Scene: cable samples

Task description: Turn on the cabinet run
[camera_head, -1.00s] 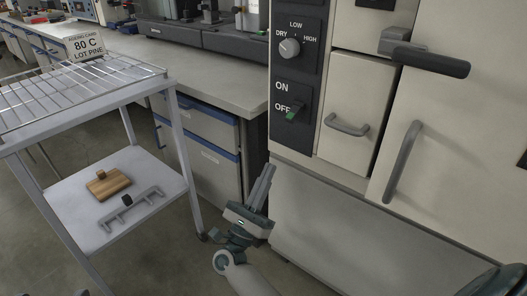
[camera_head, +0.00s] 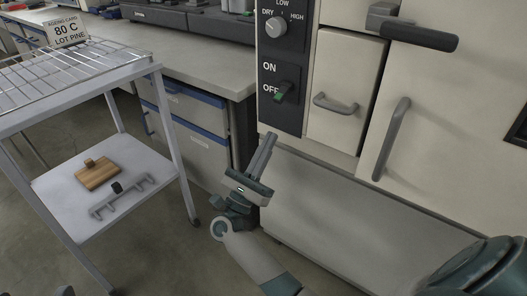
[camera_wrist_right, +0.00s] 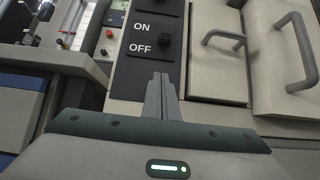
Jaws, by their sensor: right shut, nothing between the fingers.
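The switch also shows in the right wrist view (camera_wrist_right: 165,41), above the fingertips. My right gripper (camera_head: 271,136) is shut and empty, its fingers pointing up. It is below the switch in the picture and apart from it. In the right wrist view the closed fingers (camera_wrist_right: 160,78) point at the panel just under OFF. My left gripper is not clearly in view.
Above the switch is a DRY–LOW–HIGH knob (camera_head: 276,26). Right of it are a drawer handle (camera_head: 336,105), a door handle (camera_head: 391,138) and a dark lever handle (camera_head: 422,36). A wire-rack cart (camera_head: 112,85) stands left. Open floor lies between cart and cabinet.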

